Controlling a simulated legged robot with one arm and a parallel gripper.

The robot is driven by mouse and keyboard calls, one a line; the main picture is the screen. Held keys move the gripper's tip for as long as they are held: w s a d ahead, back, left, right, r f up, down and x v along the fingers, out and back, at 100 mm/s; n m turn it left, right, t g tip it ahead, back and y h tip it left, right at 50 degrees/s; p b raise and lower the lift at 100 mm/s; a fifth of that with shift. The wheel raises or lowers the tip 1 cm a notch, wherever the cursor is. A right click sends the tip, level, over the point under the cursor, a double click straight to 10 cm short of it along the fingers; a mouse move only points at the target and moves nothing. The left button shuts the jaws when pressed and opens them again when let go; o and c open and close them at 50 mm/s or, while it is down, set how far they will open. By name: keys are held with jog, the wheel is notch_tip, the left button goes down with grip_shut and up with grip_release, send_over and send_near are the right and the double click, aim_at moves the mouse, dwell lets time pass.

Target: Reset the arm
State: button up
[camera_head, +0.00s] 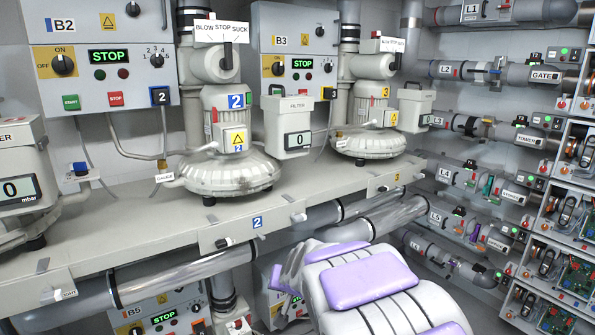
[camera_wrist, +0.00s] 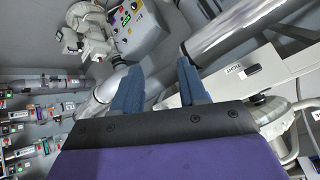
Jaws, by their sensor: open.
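My arm, with white and purple covers, fills the lower middle of the head view and sits low in front of the bench. My gripper (camera_wrist: 160,84) shows in the wrist view as two blue fingers, apart and with nothing between them. The wrist camera's picture is tilted. Beyond the fingers are a grey wall and a large pipe (camera_wrist: 222,32). In the head view I cannot make out the fingertips clearly.
The bench (camera_head: 115,240) carries blower 2 (camera_head: 228,160) and blower 3 (camera_head: 366,135). Control boxes B2 (camera_head: 105,50) and B3 (camera_head: 290,45) read STOP. Large pipes (camera_head: 180,275) run below the bench edge, near my arm. Racks of electronics (camera_head: 560,210) stand at the right.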

jog(key=s+d+g+h, duration=0.1)
jog(key=s+d+g, duration=0.2)
jog(key=s, duration=1.1)
jog(key=s+d+f+g+h, duration=0.1)
jog(key=s+d+g, duration=0.2)
jog(key=s+d, duration=0.6)
jog(key=s+d+g+h, duration=0.1)
jog(key=s+d+g, duration=0.2)
jog(key=s, duration=1.8)
jog(key=shift+d+f+n+g, duration=0.3)
jog(key=shift+d+n+g, duration=0.1)
jog(key=shift+d, duration=1)
jog(key=shift+d, duration=0.15)
jog(key=shift+d, duration=0.25)
jog(key=shift+w+a, duration=0.1)
jog(key=shift+a, duration=0.1)
